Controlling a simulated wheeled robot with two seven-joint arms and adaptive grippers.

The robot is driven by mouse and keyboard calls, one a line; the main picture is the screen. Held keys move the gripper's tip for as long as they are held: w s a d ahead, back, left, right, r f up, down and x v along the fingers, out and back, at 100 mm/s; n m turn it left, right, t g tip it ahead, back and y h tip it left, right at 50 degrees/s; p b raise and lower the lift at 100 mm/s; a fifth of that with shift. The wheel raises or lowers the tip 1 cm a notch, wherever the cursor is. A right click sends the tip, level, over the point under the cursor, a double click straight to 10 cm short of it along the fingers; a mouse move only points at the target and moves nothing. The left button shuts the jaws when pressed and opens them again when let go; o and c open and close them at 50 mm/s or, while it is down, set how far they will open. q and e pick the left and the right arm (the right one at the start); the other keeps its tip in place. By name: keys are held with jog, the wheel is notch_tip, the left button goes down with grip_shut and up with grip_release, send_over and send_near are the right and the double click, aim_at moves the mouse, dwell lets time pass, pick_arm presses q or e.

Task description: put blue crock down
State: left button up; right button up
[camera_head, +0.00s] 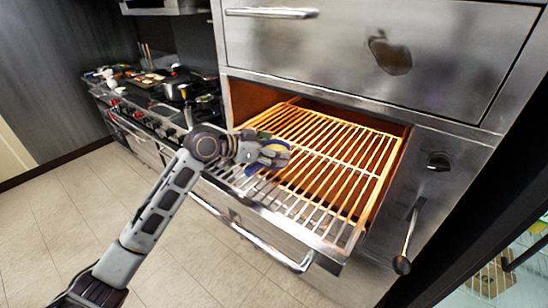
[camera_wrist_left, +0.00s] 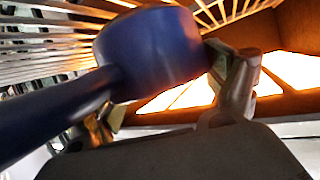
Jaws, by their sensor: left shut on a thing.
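The blue crock (camera_wrist_left: 150,48) fills the middle of the left wrist view. It is dark blue and rounded, with a thick handle-like part reaching to the lower left. My left gripper (camera_wrist_left: 172,100) is shut on it, with a finger showing on either side. In the head view my left gripper (camera_head: 270,154) is over the front left part of the wire rack (camera_head: 338,168). Only a small blue patch shows at its fingers there, so most of the crock is hidden. I cannot tell whether the crock touches the rack. My right gripper is not in view.
The rack sticks out of an open, orange-lit oven (camera_head: 255,100), and its bars look bare. A steel drawer front (camera_head: 375,50) is above it. A lever (camera_head: 408,240) stands at the right. A stove (camera_head: 150,120) with pots is at the back left.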

pick_arm(q)
jog(key=shift+f, duration=1.55)
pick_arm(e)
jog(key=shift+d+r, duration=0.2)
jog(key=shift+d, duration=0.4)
pick_arm(q)
jog(key=shift+f, duration=0.1)
jog(key=o, duration=1.2)
jog(key=shift+f, duration=0.1)
jog(key=shift+c, duration=0.2)
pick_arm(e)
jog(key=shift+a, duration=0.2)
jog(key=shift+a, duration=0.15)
pick_arm(q)
jog(key=shift+s+a, duration=0.1)
jog(key=b+v, duration=0.1)
jog(key=v, duration=0.9)
jog(key=shift+s+a+r, duration=0.1)
jog(key=shift+a+r, duration=0.15)
jog(key=shift+r, duration=0.05)
jog(key=shift+s+a+r, duration=0.25)
jog(key=shift+s+a, duration=0.05)
jog(key=shift+a, duration=0.1)
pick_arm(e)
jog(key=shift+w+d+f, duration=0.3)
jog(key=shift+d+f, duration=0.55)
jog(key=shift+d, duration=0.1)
